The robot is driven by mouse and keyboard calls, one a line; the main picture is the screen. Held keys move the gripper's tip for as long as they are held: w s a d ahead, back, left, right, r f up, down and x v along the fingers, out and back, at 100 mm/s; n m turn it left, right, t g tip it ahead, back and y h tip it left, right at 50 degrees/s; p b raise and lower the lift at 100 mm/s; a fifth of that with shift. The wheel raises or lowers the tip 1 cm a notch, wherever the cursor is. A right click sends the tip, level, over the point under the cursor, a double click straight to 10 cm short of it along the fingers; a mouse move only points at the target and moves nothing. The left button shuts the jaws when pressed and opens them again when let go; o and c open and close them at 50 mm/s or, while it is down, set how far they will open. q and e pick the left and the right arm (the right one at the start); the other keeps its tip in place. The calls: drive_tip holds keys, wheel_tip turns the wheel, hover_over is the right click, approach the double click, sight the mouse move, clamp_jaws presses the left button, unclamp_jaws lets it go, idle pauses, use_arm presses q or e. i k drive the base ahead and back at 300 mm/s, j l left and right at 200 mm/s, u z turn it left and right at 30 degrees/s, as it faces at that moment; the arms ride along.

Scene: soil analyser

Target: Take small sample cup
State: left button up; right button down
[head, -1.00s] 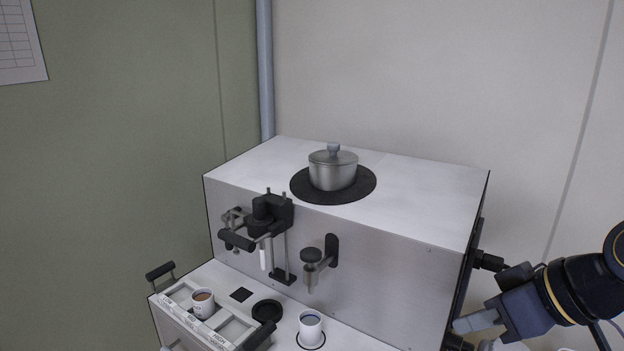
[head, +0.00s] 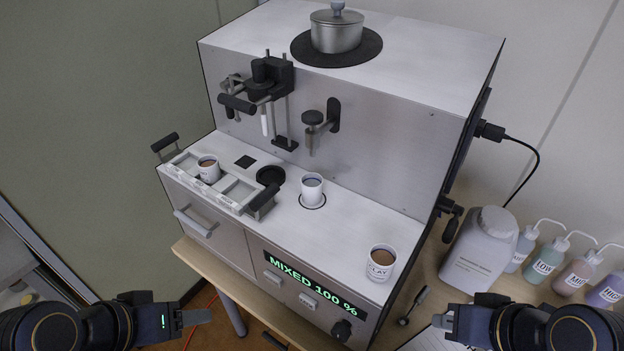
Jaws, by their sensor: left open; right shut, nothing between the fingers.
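Several white cups are on the grey analyser's front ledge. One cup with brown contents (head: 208,171) stands in the slotted tray (head: 238,188) at the left. A second cup with bluish-grey contents (head: 312,189) stands on a ringed spot in the middle. A third cup marked CLAY (head: 380,264), with brown contents, stands at the ledge's right end. I cannot tell which is the small sample cup. My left gripper (head: 198,317) is open and empty at the lower left, apart from the cups. My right gripper (head: 443,322) is shut and empty at the lower right, below the CLAY cup.
A lidded pot (head: 336,33) sits on top of the analyser. The display (head: 300,274) reads MIXED 100 %. A white jug (head: 480,250) and several wash bottles (head: 545,261) stand on the wooden table at right. A black-handled tool (head: 413,304) lies near my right gripper.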

sight(311, 183)
drive_tip(key=i+j+z, duration=0.1)
drive_tip(key=j+z, duration=0.2)
drive_tip(key=j, duration=0.45)
drive_tip(key=j+z, duration=0.3)
drive_tip(key=j, duration=0.5)
drive_tip(key=i, duration=0.05)
